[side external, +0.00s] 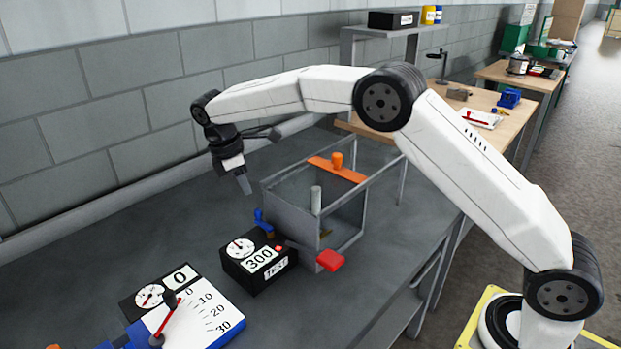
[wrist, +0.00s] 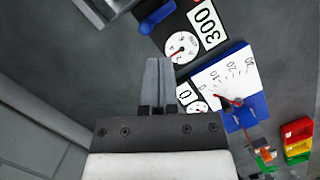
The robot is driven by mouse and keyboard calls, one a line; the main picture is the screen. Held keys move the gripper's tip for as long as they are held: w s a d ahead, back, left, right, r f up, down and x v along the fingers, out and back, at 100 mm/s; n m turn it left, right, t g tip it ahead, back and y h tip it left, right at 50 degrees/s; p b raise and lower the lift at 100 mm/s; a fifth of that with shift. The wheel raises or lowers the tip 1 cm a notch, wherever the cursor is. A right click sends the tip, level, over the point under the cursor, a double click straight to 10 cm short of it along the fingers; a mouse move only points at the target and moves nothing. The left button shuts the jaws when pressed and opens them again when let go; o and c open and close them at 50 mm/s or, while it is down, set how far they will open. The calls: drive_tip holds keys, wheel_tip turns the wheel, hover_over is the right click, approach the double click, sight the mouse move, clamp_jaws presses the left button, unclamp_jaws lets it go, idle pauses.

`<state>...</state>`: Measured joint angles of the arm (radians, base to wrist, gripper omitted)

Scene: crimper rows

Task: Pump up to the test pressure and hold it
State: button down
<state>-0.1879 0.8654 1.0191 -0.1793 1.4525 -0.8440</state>
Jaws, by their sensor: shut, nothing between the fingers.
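A grey open frame (side external: 290,220) holds an upright grey cylinder (side external: 316,200) under an orange bar (side external: 337,169). My gripper (side external: 244,186) is shut and empty, pointing down above the bench, left of the frame.
Red, yellow and green pieces (wrist: 297,140) lie at the right in the wrist view. A shelf (side external: 385,31) is behind. The bench left of the boxes is clear.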

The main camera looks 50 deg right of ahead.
drive_tip(key=shift+w+a+f+m+h, duration=0.15)
drive_tip(key=shift+w+a+f+m, duration=0.1)
drive_tip(key=shift+w+m, duration=0.25)
drive_tip(key=shift+w+a+f+m+h, duration=0.15)
drive_tip(key=shift+w+a+f+m, duration=0.1)
drive_tip(key=shift+w+m, duration=0.2)
idle(1.0)
drive_tip(key=s+d+n+y, duration=0.1)
drive_tip(key=s+n, duration=0.3)
drive_tip(key=s, duration=0.3)
drive_tip(key=s+d+r+n+t+y, duration=0.1)
drive_tip(key=s+d+n, duration=0.1)
drive_tip(key=s, duration=0.6)
drive_tip(key=s+d+r+n+y, duration=0.1)
drive_tip(key=s+d+n+y, duration=0.1)
drive_tip(key=s+n, duration=0.3)
drive_tip(key=shift+s+d+n, duration=0.2)
drive_tip(key=shift+s+n, duration=0.15)
drive_tip(key=shift+s, duration=1.15)
drive_tip(key=shift+f, duration=0.2)
